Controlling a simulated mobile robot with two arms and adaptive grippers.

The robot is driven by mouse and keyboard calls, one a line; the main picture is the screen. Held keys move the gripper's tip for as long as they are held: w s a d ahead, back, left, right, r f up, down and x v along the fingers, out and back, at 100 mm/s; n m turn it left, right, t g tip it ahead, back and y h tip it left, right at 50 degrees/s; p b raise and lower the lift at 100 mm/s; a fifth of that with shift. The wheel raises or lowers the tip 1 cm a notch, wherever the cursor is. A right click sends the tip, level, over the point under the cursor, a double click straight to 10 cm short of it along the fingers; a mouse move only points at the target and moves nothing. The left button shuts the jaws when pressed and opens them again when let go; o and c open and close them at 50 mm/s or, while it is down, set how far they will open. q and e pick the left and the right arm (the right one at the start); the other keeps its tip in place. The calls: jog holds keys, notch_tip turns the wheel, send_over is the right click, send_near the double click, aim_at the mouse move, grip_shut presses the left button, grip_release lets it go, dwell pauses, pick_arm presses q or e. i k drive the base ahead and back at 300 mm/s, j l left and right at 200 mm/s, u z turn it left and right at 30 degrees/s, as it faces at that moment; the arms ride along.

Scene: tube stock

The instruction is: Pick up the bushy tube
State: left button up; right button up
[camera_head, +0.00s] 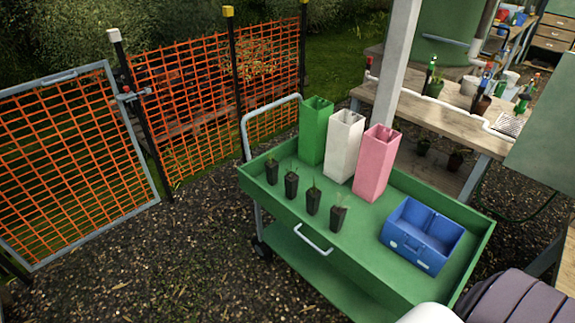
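Several small dark plant tubes stand upright in a slanting row on the green cart (383,258), each with a thin seedling. From left to right they are the first tube (272,173), the second tube (291,186), the third tube (313,202) and the fourth tube (338,219). The seedlings are too small and faint to tell surely which is the bushy one. Neither of my grippers shows in the head view.
Tall square sleeves stand behind the tubes: green (314,135), white (343,147) and pink (374,167). A blue divided bin (412,257) sits on the cart's right. Orange mesh fencing (190,110) is left. A cluttered wooden bench (425,112) is behind. Clear tray floor lies between the tubes and bin.

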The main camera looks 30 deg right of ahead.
aim_at(291, 181)
jog(key=i+z, duration=0.3)
jog(key=i, duration=0.25)
jog(key=i+j+z, duration=0.3)
jog(key=i, duration=0.25)
